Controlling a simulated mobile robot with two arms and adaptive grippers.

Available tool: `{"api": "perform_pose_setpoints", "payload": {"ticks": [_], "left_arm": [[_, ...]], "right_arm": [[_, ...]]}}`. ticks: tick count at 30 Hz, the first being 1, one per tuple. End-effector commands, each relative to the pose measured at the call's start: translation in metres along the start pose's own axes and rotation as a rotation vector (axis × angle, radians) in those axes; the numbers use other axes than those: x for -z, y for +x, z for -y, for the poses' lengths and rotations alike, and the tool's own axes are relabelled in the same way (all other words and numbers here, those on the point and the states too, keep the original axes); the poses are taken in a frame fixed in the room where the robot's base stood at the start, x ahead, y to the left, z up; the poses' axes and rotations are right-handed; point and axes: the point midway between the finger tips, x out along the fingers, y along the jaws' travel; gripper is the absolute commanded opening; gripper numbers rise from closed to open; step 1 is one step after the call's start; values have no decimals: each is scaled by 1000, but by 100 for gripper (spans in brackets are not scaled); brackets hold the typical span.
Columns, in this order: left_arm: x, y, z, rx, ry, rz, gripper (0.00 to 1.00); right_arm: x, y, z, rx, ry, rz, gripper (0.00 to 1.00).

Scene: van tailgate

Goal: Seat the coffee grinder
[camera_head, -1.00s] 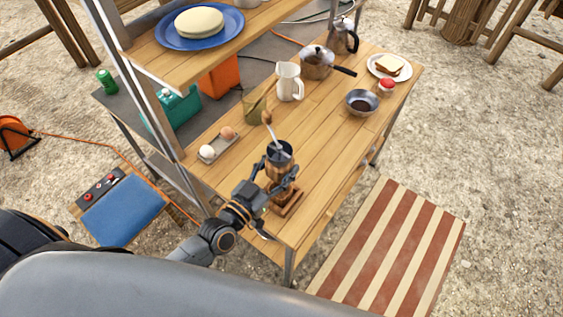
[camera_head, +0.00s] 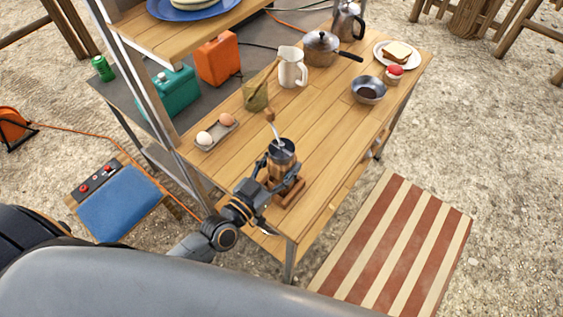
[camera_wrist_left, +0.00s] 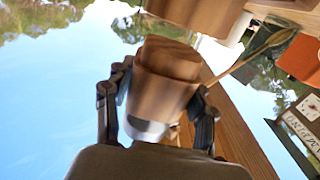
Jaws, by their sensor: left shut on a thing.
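The coffee grinder (camera_head: 282,153) has a dark metal top, a crank with a wooden knob and a wooden body. It stands upright at the near end of the wooden table. A brown wooden base (camera_head: 290,192) shows just under it; I cannot tell whether the grinder touches it fully. My left gripper (camera_head: 272,172) is shut on the grinder from the left side. In the left wrist view the fingers lie on both sides of the wooden body (camera_wrist_left: 165,85). My right gripper is not in view.
On the table (camera_head: 325,130) are an egg tray (camera_head: 216,133), an olive canister (camera_head: 255,95), a white pitcher (camera_head: 292,68), a saucepan (camera_head: 321,46) and a metal bowl (camera_head: 368,89). A shelf post (camera_head: 150,95) rises at the left. The table's near right part is clear.

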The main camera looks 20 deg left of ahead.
Motion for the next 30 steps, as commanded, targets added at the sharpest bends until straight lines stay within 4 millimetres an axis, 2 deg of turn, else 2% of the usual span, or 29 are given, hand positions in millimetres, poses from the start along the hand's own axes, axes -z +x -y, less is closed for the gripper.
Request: {"api": "perform_pose_setpoints", "payload": {"ticks": [9, 18, 28, 29, 30], "left_arm": [[-19, 0, 0, 1, 1, -5, 3], [-30, 1, 0, 1, 0, -5, 3], [-31, 1, 0, 1, 1, -5, 3], [-31, 1, 0, 1, 1, -5, 62], [-31, 1, 0, 1, 0, -5, 70]], "right_arm": [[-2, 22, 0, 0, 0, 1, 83], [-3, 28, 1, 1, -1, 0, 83], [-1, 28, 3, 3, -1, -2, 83], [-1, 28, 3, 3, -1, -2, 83], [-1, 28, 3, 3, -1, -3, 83]]}}
